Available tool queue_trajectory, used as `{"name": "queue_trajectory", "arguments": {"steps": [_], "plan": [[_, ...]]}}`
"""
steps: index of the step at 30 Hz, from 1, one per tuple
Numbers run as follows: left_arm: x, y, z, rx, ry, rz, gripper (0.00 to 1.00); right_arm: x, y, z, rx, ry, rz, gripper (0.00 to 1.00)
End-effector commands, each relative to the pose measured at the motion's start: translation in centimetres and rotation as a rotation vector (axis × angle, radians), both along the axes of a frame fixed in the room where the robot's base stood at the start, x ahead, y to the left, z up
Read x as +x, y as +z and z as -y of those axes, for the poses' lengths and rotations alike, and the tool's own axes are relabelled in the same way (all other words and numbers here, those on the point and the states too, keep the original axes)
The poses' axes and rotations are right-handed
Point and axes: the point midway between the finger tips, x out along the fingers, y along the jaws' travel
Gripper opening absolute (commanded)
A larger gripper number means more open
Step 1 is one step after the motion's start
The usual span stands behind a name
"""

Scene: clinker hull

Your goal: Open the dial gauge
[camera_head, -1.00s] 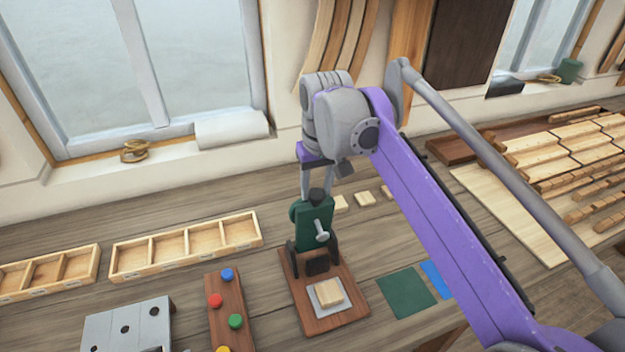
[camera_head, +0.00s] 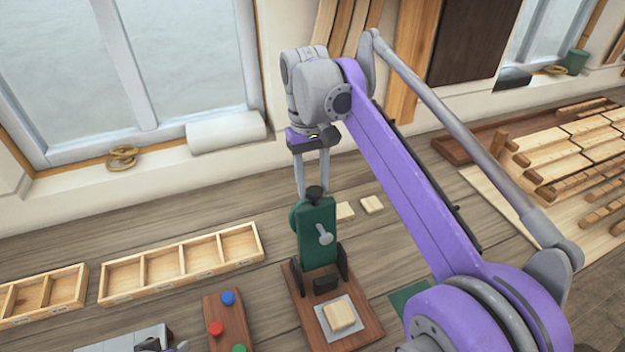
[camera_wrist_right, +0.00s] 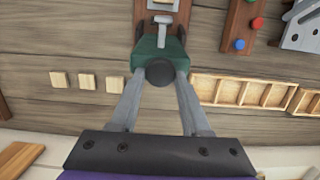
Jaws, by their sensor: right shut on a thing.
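The dial gauge has a green body (camera_head: 318,232) standing up between black brackets on a wooden base (camera_head: 363,315), with a grey lever on its front and a black knob (camera_head: 315,193) on top. A small pale wood block (camera_head: 339,316) lies on a grey plate on the base. My right gripper (camera_head: 313,185) reaches down from above and is shut on the knob. In the right wrist view the knob (camera_wrist_right: 160,72) sits between the two fingertips, with the green body (camera_wrist_right: 158,52) beyond it.
A compartment tray (camera_head: 183,275) lies left of the gauge. A wooden strip with coloured knobs (camera_head: 216,310) stands near its base. Small wood blocks (camera_head: 372,204) lie behind, to the right. A ribbed wooden panel (camera_head: 590,165) fills the far right.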

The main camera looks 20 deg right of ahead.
Motion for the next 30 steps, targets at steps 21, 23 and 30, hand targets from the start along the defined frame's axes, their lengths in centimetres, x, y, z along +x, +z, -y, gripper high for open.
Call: {"name": "queue_trajectory", "arguments": {"steps": [21,23,30], "plan": [[0.1,0.2,0.0,0.000,0.000,0.002,0.50,0.2,0.9,0.0,0.000,0.000,0.000,0.76],[0.2,0.4,0.0,0.000,0.000,0.005,0.50,0.3,1.8,0.0,0.000,0.000,0.001,0.76],[0.7,1.0,0.0,0.000,0.000,0.013,0.50,1.1,6.7,-0.1,0.000,0.000,0.001,0.76]]}}
